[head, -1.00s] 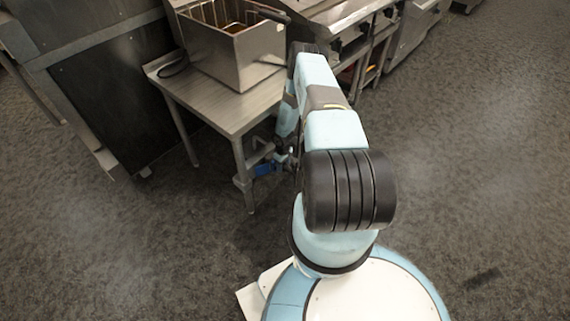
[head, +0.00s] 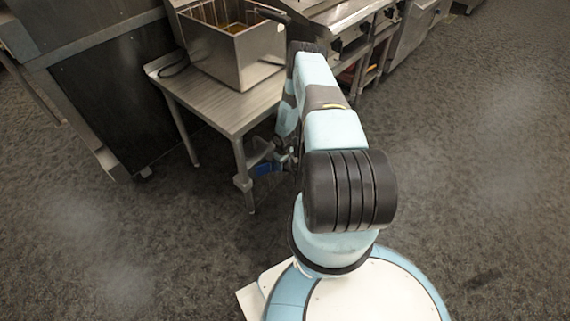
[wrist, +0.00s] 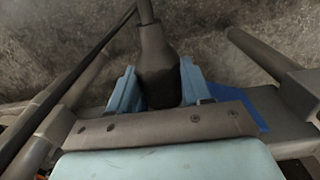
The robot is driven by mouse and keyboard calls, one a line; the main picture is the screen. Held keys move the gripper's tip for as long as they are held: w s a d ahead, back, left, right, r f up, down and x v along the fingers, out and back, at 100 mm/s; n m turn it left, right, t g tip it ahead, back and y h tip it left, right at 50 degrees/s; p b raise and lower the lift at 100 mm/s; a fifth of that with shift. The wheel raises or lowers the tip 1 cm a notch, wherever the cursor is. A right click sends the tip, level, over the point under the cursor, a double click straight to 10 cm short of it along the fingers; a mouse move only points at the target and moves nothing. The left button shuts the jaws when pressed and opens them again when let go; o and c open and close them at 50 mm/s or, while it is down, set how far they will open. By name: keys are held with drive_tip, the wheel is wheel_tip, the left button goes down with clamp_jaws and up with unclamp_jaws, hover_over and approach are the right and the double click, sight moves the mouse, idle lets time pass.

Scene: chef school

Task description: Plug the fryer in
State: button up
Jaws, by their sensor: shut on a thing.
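The fryer (head: 238,62) is a steel box with baskets on a steel table at the upper left of the head view. A short dark piece of its cord (head: 175,68) lies on the table's left part. In the wrist view my gripper (wrist: 157,84) is shut on a black plug (wrist: 155,62), with a blue finger on each side. A dark cord runs up from the plug. In the head view my arm hides most of the gripper, low beside the table's front leg. I cannot make out a socket in either view.
The steel table (head: 235,115) stands close left of my arm, with a front leg (head: 243,180) near the gripper. A blue flat piece (wrist: 256,104) shows right of the fingers. A dark cabinet (head: 110,105) stands left and a cooking line (head: 350,30) behind. Floor at right is clear.

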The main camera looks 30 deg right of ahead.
drive_tip(key=shift+w, duration=0.3)
idle(0.7)
drive_tip(key=o, duration=1.2)
drive_tip(key=shift+r, duration=0.15)
